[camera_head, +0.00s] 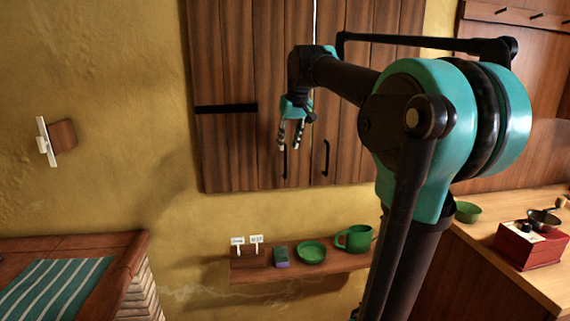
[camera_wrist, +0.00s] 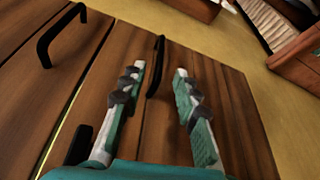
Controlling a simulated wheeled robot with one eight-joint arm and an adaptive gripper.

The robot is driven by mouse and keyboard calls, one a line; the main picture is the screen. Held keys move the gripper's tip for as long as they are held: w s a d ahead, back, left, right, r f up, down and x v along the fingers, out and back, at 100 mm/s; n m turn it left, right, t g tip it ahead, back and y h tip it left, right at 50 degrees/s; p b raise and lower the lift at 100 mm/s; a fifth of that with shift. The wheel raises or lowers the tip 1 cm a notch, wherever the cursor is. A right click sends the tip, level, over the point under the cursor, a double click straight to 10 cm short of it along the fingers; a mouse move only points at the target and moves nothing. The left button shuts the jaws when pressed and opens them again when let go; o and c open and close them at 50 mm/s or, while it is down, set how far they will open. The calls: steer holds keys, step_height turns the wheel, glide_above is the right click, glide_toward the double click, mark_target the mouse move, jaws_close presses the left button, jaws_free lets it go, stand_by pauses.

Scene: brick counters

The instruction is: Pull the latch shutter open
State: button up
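The wooden shutter (camera_head: 240,60) has two plank leaves on the yellow wall, and both look closed or nearly so. A black bar handle (camera_head: 285,161) is low on the left leaf. A second black handle (camera_head: 326,158) is on the right leaf. My gripper (camera_head: 291,147) is open, pointing down in front of the left leaf at its handle. In the wrist view the left-leaf handle (camera_wrist: 156,66) shows between my spread fingertips (camera_wrist: 159,70); contact cannot be told. The other handle (camera_wrist: 60,35) is at upper left. A dark block (camera_wrist: 78,145) near the leaf seam is partly hidden by my gripper.
A brick counter (camera_head: 125,250) is at lower left. A wooden counter (camera_head: 500,265) with a red grinder (camera_head: 530,246) is at right.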

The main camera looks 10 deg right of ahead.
glide_toward(285, 175)
steer(key=w+f, duration=0.4)
steer(key=shift+w+a+f, duration=0.15)
steer(key=shift+a+f, duration=0.15)
steer(key=shift+f, duration=0.05)
jaws_close()
